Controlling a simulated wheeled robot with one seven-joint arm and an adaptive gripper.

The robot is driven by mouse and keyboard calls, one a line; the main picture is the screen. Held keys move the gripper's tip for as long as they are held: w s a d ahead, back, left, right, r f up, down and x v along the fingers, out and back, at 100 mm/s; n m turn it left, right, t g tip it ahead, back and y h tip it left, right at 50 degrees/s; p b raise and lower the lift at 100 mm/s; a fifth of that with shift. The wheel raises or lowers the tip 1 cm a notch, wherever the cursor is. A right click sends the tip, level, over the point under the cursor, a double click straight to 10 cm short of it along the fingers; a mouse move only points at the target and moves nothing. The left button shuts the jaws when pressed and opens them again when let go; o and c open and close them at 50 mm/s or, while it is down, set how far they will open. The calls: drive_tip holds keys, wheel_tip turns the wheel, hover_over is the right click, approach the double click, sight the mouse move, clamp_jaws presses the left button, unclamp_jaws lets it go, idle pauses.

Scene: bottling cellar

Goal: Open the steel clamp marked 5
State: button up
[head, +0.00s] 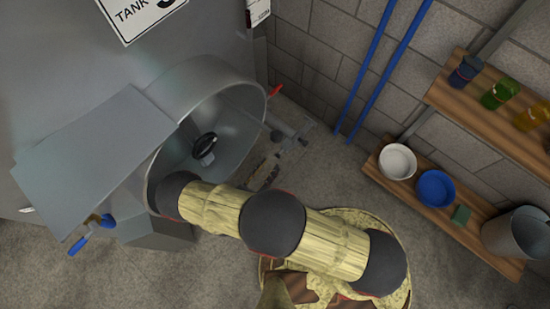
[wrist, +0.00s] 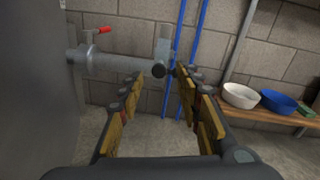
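The tank's steel pipe (wrist: 115,63) runs to the right in the wrist view. At its end is an upright steel fitting (wrist: 163,48) with a dark round end below, which may be the clamp; no 5 can be read on it. The same pipe end (head: 302,132) shows small in the head view, beyond the tank's opening. My gripper (wrist: 157,78) is open and empty, its fingers pointing at this pipe end, apart from it as far as I can tell. In the head view only part of the fingers (head: 264,172) shows; the steel collar and my arm hide the rest.
A red valve handle (wrist: 103,31) sits on the pipe close to the tank wall (wrist: 30,90). Blue pipes (head: 378,68) climb the block wall. Shelves at right hold a white bowl (head: 397,162), a blue bowl (head: 436,188) and a bucket (head: 517,235). A blue-handled fitting (head: 90,236) is at lower left.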

drive_tip(key=shift+v, duration=1.9)
